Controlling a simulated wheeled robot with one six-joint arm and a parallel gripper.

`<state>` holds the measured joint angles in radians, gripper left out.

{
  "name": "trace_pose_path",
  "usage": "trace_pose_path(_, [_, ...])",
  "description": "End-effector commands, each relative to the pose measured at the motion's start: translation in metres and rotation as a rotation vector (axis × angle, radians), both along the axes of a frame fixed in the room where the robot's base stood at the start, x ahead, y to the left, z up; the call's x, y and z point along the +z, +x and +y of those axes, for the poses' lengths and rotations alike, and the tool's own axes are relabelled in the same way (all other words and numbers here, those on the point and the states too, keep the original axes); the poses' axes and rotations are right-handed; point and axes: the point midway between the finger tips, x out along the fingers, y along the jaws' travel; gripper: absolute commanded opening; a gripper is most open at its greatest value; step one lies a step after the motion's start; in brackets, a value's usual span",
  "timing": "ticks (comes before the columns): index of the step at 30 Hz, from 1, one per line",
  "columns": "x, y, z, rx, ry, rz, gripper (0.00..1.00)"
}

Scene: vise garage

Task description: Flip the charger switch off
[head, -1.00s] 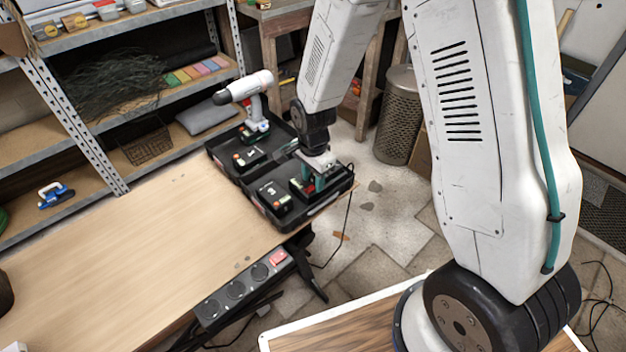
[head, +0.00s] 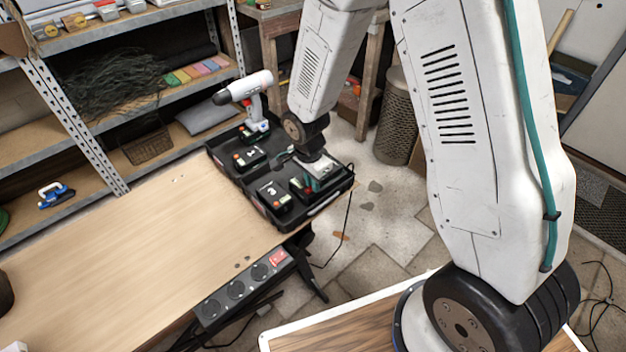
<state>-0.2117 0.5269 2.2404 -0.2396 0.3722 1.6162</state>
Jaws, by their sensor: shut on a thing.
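A black charger tray (head: 256,200) sits at the far right end of the wooden bench. It holds several black batteries, one of them marked 3 (head: 273,196), and a white drill (head: 248,100) stands at its back. My gripper (head: 318,178) is low over the tray's front right bay, shut on a dark battery (head: 303,190) there; the arm's wrist hides part of the grip. A power strip (head: 236,290) with round sockets is fixed along the bench's front edge. Its red switch (head: 278,258) is at the strip's right end, apart from my gripper.
The bench top (head: 140,250) left of the tray is bare. A metal shelf (head: 75,130) stands behind it. A black cable (head: 343,225) hangs from the tray's right side. A perforated metal bin (head: 396,120) stands on the floor behind my arm.

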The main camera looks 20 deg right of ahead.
Motion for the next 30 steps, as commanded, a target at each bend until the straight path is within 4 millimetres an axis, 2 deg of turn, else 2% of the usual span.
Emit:
trace_pose_path(9, [0.0005, -0.0020, 0.0041, 0.004, -0.104, -0.044, 0.00])
trace_pose_path(20, [0.0009, -0.0008, 0.0042, 0.001, -0.113, -0.051, 0.00])
trace_pose_path(21, [0.0009, -0.0008, 0.0042, 0.001, -0.113, -0.051, 0.17])
trace_pose_path(23, [0.0009, -0.0008, 0.0042, 0.001, -0.113, -0.051, 0.34])
trace_pose_path(24, [0.0009, -0.0008, 0.0042, 0.001, -0.113, -0.051, 0.36])
trace_pose_path(30, [0.0009, -0.0011, 0.0042, 0.001, -0.113, -0.051, 0.36])
